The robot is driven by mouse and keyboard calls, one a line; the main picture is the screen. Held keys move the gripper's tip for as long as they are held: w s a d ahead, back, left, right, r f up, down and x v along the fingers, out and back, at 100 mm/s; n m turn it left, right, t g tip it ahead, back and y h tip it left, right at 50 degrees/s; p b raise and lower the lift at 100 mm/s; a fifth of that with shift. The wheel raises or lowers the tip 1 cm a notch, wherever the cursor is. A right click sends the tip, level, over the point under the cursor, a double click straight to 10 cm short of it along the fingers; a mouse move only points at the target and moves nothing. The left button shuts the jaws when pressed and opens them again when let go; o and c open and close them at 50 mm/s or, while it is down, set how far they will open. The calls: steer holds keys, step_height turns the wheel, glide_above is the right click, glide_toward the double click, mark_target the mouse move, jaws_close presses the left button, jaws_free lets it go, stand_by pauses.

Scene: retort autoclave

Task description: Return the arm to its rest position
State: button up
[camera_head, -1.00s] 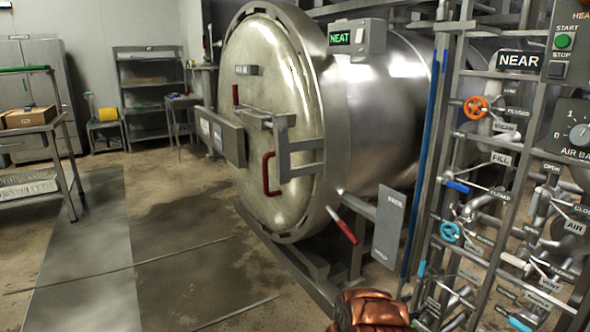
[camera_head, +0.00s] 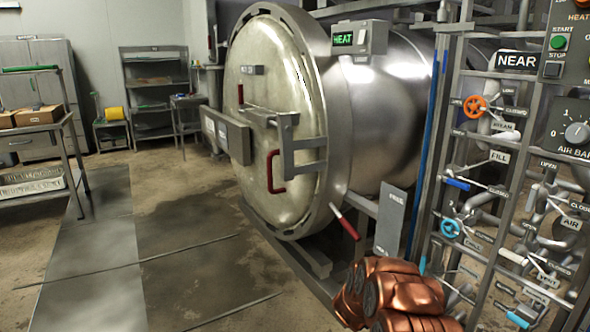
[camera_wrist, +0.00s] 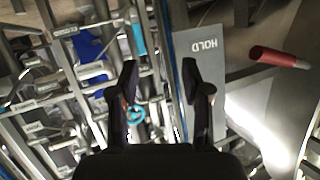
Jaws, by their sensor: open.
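My gripper (camera_wrist: 160,78) is open and empty in the wrist view, its two dark fingers apart with nothing between them. Behind it are pipes, a small blue wheel (camera_wrist: 135,113) and a grey plate marked HOLD (camera_wrist: 205,85), seen upside down. A red-tipped lever (camera_wrist: 278,57) is to the right, apart from the fingers. In the head view, copper-coloured links of my arm (camera_head: 392,297) show at the bottom, right of centre; the gripper is not visible there.
The autoclave (camera_head: 275,120) has its round door closed, with a red handle (camera_head: 274,172). A valve rack with an orange wheel (camera_head: 475,106) and a blue wheel (camera_head: 450,228) stands close at right. A shelf cart (camera_head: 75,165) is at left. The floor between is open.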

steer(key=s+a+r+n+y, duration=0.2)
steer(key=a+r+y, duration=0.2)
steer(key=a, duration=0.3)
steer(key=s+a+r+n+y, duration=0.2)
steer(key=a+r+y, duration=0.2)
steer(key=a, duration=0.3)
steer(key=s+a+r+n+g+y, duration=0.1)
steer(key=s+a+r+g+y, duration=0.15)
steer(key=s, duration=0.35)
steer(key=s+a+r+n+g+y, duration=0.1)
steer(key=s+a+r+n, duration=0.15)
steer(key=s, duration=0.25)
steer(key=s+d+r+n+g+h, duration=0.1)
steer(key=s+d+r+g, duration=0.15)
steer(key=s, duration=1.15)
steer(key=s+d+r+g+h, duration=0.1)
steer(key=s+d+g, duration=0.25)
steer(key=s, duration=1.15)
steer(key=s+d+r+n+g+h, duration=0.15)
steer(key=s+g, duration=0.25)
steer(key=s, duration=1)
step_height(320, 180, up, 24)
steer(key=s+p, duration=0.1)
steer(key=p, duration=2.1)
steer(key=shift+t+y+p, duration=0.3)
steer(key=shift+t, duration=0.05)
steer(key=shift+s+d+f, duration=0.1)
steer(key=shift+d, duration=0.05)
